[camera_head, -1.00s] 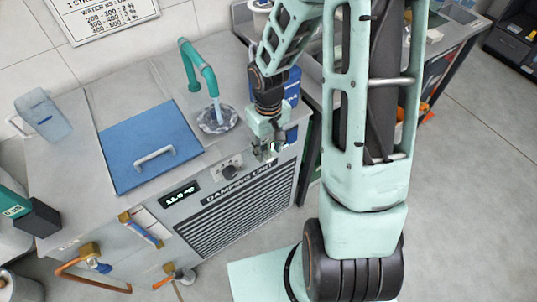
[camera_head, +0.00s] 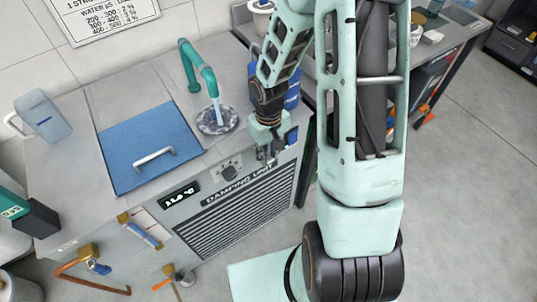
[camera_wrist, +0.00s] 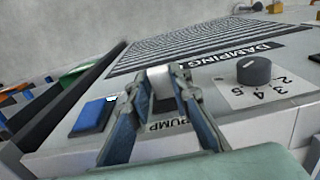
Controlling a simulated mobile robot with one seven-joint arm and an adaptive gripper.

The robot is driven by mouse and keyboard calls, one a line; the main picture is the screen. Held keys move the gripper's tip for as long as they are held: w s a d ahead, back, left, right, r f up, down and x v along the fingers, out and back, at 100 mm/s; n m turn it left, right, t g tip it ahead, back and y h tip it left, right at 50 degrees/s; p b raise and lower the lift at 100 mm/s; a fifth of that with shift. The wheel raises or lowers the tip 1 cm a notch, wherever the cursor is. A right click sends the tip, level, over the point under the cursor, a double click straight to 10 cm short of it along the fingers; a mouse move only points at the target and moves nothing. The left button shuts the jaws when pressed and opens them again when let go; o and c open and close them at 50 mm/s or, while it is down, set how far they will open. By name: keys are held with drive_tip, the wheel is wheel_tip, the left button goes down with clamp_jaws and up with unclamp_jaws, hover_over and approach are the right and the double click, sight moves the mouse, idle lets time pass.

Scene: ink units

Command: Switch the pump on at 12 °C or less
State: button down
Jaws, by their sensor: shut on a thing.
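The damping unit (camera_head: 235,215) stands in front of me, with a small lit display (camera_head: 178,194) on its front. The display seems to read about 11.6 °C, though its digits are small. My gripper (camera_head: 268,157) is at the unit's upper front edge, right of the dial. In the wrist view, my gripper (camera_wrist: 160,82) has its fingers on either side of a small pale switch part (camera_wrist: 162,88) beside the PUMP label (camera_wrist: 167,126), and is shut on it. The fingers hide much of the switch, so its position cannot be told.
A dial (camera_wrist: 254,70) with numbers is close beside the gripper. A blue block (camera_wrist: 93,117) is on its other side. Water runs from the green tap (camera_head: 205,75) into the round drain (camera_head: 217,119). A blue lid (camera_head: 150,145) with a handle lies on top.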

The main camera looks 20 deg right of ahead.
drive_tip(key=shift+w+r+g+p, duration=0.2)
drive_tip(key=shift+g+p, duration=0.2)
drive_tip(key=shift+g, duration=0.2)
drive_tip(key=c, duration=1.8)
unclamp_jaws()
drive_tip(key=shift+o, duration=0.2)
wheel_tip(320, 180, up, 12)
drive_tip(key=w, duration=0.1)
drive_tip(key=shift+a, duration=0.2)
drive_tip(key=shift+a, duration=0.1)
